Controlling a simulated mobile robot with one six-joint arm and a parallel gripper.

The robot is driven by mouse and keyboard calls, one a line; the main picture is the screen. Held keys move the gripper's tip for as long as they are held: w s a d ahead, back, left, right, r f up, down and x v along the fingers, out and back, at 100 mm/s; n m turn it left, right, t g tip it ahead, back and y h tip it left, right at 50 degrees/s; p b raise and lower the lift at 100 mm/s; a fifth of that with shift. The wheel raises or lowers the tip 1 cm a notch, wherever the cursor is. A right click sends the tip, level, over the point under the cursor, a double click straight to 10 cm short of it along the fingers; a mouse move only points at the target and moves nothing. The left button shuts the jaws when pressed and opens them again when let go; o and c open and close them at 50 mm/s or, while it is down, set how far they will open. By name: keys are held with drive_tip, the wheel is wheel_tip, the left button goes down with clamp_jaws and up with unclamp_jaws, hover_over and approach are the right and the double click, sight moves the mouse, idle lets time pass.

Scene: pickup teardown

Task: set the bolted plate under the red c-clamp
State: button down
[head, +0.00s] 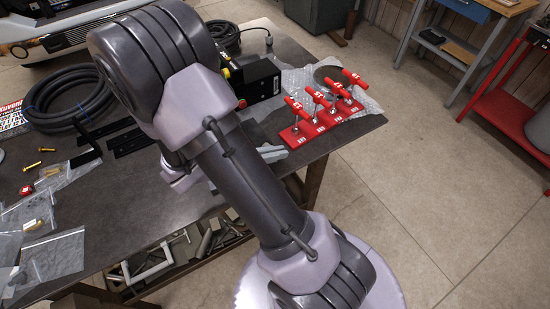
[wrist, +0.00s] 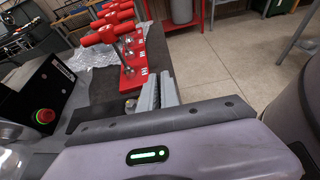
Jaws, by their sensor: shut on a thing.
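Several red clamps with T-shaped handles (head: 320,98) stand in a row on red bases near the table's right corner. They also show at the upper left of the wrist view (wrist: 118,42). I cannot tell which is the c-clamp. My gripper (wrist: 158,94) is shut, its grey fingers close together just in front of the nearest red base. In the head view, a pale part of it shows beside my arm. A small round metal piece, like a bolt head (wrist: 130,105), shows left of the fingers. The rest of the bolted plate is hidden, so its outline and tilt cannot be told.
A black box with a red button (wrist: 42,117) stands left of the gripper. A coiled black hose (head: 70,100), black bars (head: 105,130) and plastic bags (head: 55,255) lie on the dark table (head: 130,210). Clear wrap (head: 365,105) lies by the clamps. The table edge is close.

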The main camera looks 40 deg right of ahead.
drive_tip(key=shift+w+d+f, duration=0.1)
drive_tip(key=shift+w+d, duration=0.25)
drive_tip(key=shift+w, duration=0.05)
drive_tip(key=shift+w+f+b, duration=0.1)
drive_tip(key=shift+f+b, duration=0.2)
drive_tip(key=shift+f, duration=0.05)
drive_tip(key=shift+f+b, duration=0.65)
drive_tip(key=shift+f, duration=0.65)
drive_tip(key=shift+f, duration=0.2)
drive_tip(key=c, duration=1.6)
unclamp_jaws()
drive_tip(key=shift+r, duration=0.15)
